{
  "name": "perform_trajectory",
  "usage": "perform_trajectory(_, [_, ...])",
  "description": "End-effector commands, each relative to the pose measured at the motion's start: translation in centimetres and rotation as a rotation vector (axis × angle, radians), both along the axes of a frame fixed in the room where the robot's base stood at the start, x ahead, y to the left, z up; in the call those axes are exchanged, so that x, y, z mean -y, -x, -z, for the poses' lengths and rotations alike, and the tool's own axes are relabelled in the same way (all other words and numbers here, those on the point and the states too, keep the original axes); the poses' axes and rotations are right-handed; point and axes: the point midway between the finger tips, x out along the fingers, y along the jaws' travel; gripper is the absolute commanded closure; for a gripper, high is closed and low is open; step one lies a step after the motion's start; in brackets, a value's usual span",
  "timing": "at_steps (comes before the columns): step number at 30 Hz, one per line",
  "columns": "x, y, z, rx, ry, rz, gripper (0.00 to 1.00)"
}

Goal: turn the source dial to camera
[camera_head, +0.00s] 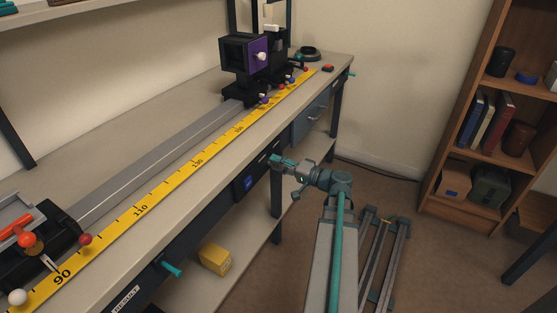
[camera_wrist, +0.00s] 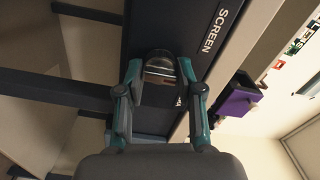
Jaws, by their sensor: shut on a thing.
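My gripper (camera_head: 277,161) is at the dark front edge of the bench in the head view. In the wrist view my gripper (camera_wrist: 160,75) has its two teal fingers on either side of a rounded, shiny metallic piece (camera_wrist: 159,66) on a dark panel and is shut on it. The panel (camera_wrist: 205,45) bears the white word SCREEN. I cannot tell whether this piece is the source dial, and no word "camera" is readable. In the head view a small blue square (camera_head: 248,182) sits on the bench front, left of my gripper.
The bench (camera_head: 185,100) carries a rail with a yellow scale (camera_head: 160,185) and a black-and-purple unit (camera_head: 258,57). A yellow box (camera_head: 215,259) lies on the lower shelf.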

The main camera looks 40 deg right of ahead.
Motion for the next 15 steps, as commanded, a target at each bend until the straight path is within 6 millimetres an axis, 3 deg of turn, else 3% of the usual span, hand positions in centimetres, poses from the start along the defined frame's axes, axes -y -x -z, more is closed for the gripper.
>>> perform_trajectory(15, [0.08,-0.04,-0.18,-0.147,-0.399,0.002,0.98])
